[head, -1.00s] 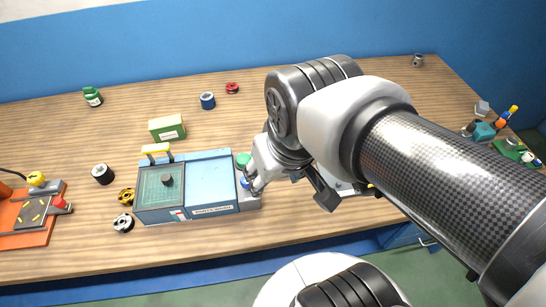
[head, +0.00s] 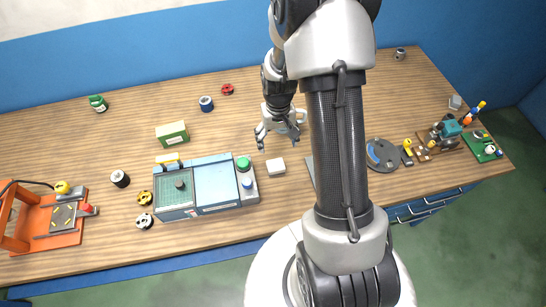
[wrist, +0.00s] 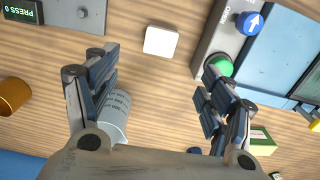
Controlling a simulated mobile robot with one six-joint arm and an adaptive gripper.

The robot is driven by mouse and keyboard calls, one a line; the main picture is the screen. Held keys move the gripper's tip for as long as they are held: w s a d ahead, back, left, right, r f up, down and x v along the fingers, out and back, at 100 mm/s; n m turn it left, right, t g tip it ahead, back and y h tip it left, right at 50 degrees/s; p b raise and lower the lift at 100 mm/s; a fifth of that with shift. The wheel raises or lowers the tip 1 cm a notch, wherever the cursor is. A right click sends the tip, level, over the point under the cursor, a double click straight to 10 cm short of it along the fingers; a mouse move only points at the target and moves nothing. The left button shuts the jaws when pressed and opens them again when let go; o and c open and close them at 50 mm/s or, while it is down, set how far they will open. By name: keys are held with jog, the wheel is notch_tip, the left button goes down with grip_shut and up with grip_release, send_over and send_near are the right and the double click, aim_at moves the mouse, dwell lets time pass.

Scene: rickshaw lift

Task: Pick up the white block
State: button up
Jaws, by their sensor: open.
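The white block (head: 275,166) lies flat on the wooden table, just right of the blue parts washer with the green and blue buttons. It also shows in the wrist view (wrist: 160,41), near the top middle, beyond the fingertips. My gripper (head: 279,142) is open and hangs behind the block in the head view, apart from it. In the wrist view my gripper (wrist: 158,75) has both fingers spread wide with nothing held between them. A pale grey cylinder with printed lines (wrist: 115,112) stands near the left finger in the wrist view.
The blue parts washer (head: 215,184) stands close left of the block. A green box (head: 172,134) is farther left. My arm hides part of the table right of the block, where a grey plate (head: 309,172) partly shows. A round dark device (head: 381,154) stands beyond my arm.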

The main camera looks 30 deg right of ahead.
jog(key=b, duration=0.2)
send_over(276, 164)
jog(key=f, duration=1)
jog(key=shift+s+a+f, duration=0.1)
jog(key=shift+s+f, duration=0.1)
jog(key=shift+s, duration=0.2)
jog(key=shift+w+f+b, duration=0.15)
jog(key=shift+w+f, duration=0.05)
jog(key=shift+f, duration=1.3)
jog(key=shift+w+f+b, duration=0.15)
jog(key=shift+f, duration=1.3)
jog(key=c, duration=1.2)
jog(key=shift+o, duration=0.2)
jog(key=shift+r, duration=0.15)
